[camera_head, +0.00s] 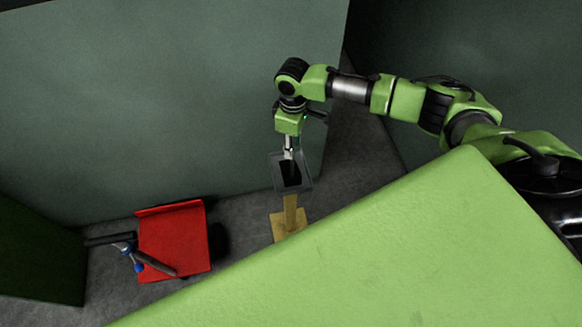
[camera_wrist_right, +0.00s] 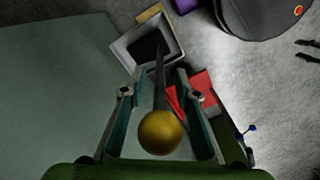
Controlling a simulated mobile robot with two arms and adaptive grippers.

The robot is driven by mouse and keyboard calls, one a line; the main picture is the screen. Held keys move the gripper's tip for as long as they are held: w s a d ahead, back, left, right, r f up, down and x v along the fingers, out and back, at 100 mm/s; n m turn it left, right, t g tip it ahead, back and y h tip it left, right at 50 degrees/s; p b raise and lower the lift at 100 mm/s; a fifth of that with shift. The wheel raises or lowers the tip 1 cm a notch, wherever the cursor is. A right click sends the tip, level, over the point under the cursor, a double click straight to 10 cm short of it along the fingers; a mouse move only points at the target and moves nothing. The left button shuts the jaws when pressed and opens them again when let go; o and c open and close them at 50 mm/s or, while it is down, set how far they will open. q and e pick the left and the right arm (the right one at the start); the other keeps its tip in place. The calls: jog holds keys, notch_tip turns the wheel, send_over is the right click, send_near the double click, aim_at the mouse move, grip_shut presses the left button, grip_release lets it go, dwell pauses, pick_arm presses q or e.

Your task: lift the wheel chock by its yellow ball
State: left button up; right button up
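The wheel chock (camera_head: 291,176) shows as a dark block in a grey open tray (camera_head: 276,184) on a tan post with a tan foot. In the right wrist view the dark chock (camera_wrist_right: 143,46) lies in the tray, and a thin dark rod rises from it to the yellow ball (camera_wrist_right: 160,132). The ball is hidden in the head view. My right gripper (camera_head: 289,146) points down above the tray. Its fingers are open in the wrist view (camera_wrist_right: 154,82), one on each side of the ball, with visible gaps. My left gripper is not in view.
A red flat cart or platform (camera_head: 172,238) with a dark bar and blue parts stands on the floor at left. A large grey-green wall (camera_head: 150,90) rises close behind the tray. A dark green block (camera_head: 40,250) stands at far left.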

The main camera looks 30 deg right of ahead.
grip_shut()
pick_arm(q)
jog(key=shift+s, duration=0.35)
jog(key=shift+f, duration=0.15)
pick_arm(e)
jog(key=shift+r, duration=0.15)
